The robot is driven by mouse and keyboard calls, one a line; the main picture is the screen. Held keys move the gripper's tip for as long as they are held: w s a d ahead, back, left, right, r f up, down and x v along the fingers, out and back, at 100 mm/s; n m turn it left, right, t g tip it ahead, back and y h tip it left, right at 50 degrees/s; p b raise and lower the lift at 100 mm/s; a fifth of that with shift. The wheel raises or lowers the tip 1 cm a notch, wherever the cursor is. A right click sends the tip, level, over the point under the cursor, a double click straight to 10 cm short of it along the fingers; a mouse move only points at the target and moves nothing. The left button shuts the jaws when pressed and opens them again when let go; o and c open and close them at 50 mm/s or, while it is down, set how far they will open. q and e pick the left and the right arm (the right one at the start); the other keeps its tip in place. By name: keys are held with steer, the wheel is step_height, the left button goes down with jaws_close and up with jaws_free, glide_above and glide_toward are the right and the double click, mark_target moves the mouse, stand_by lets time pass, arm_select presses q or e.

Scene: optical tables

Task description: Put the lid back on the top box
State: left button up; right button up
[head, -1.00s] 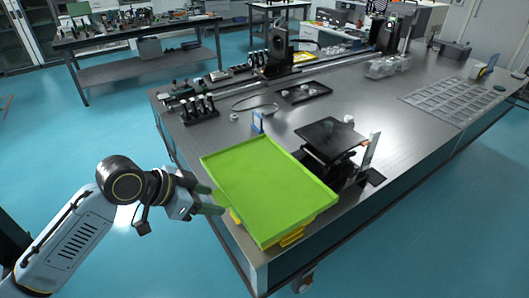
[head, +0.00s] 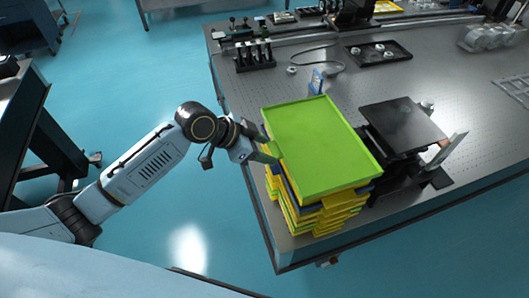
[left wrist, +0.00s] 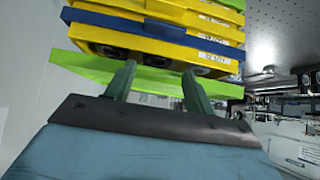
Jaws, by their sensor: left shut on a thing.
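The lid (head: 315,140) is a bright green shallow tray-like panel with a raised rim, lying over a stack of yellow and blue boxes (head: 312,217) at the table's near left edge. My left gripper (head: 268,150) is shut on the lid's left edge. In the left wrist view, which shows the stack upside down, my left fingers (left wrist: 158,88) meet the green lid (left wrist: 152,82). The yellow top box (left wrist: 150,48) is right beside the lid there; I cannot tell whether the lid is fully seated. My right gripper is not in view.
A black platform stand (head: 402,125) stands close to the right of the stack on the perforated table (head: 335,82). A small blue-framed part (head: 317,82) stands just behind the lid. A black tray (head: 378,51) and a post rack (head: 254,57) are farther back. Open floor lies left.

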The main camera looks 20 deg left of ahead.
arm_select(q)
step_height(320, 180, down, 3)
steer(key=o, duration=1.4)
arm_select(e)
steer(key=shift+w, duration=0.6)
